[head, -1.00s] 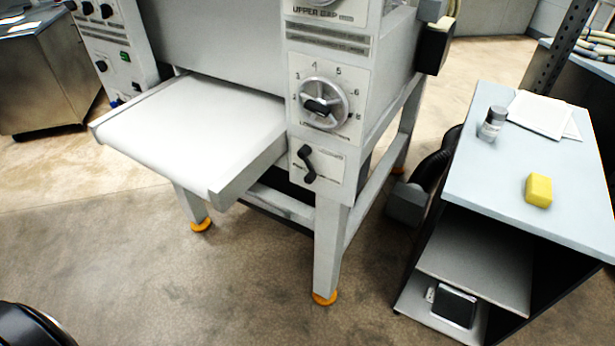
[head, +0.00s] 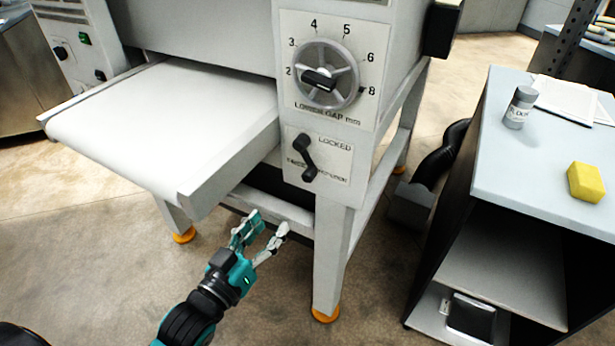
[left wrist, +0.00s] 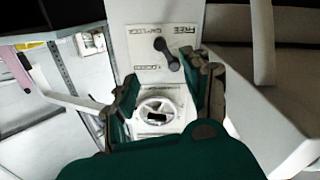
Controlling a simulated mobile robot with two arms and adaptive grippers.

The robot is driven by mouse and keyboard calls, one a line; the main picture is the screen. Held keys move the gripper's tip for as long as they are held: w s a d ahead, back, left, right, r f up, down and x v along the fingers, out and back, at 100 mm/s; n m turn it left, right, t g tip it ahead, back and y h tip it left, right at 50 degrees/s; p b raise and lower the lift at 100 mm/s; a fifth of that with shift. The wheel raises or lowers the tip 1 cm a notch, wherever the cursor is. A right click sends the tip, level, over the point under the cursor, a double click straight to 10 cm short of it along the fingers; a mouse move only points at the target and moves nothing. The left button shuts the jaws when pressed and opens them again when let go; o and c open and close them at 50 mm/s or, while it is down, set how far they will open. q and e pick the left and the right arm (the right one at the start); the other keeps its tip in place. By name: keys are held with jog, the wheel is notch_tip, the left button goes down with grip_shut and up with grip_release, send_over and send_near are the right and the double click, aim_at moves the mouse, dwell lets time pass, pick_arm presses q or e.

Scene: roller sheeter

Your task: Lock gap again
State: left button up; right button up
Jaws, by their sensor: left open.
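A black lock lever (head: 306,158) sits on a white plate on the machine's front post, below the lower gap dial (head: 326,75). The plate reads LOCKED at its upper right; the lower wording is partly covered. The lever stands near upright; I cannot tell which mark it points to. My left gripper (head: 269,222) is open and empty, below and left of the lever, apart from it. The left wrist view shows the lever (left wrist: 168,54) beyond the open fingers (left wrist: 170,82), with FREE on the plate, and the dial (left wrist: 155,115) between the fingers. My right gripper is not in view.
The white feed table (head: 160,125) juts out above and left of my gripper. The machine leg (head: 331,260) stands to its right. A side cart (head: 545,165) at right holds a small bottle (head: 519,107) and a yellow block (head: 586,182). Open floor lies in front.

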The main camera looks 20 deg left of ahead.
aim_at(306, 179)
pick_arm(q)
jog(key=w+d, duration=0.1)
jog(key=w, duration=0.4)
jog(key=w+d, duration=0.1)
jog(key=w, duration=0.5)
jog(key=w+d+p, duration=0.1)
jog(key=w, duration=0.4)
jog(key=shift+w+d, duration=0.15)
jog(key=shift+w, duration=0.2)
jog(key=shift+c, duration=0.2)
grip_shut()
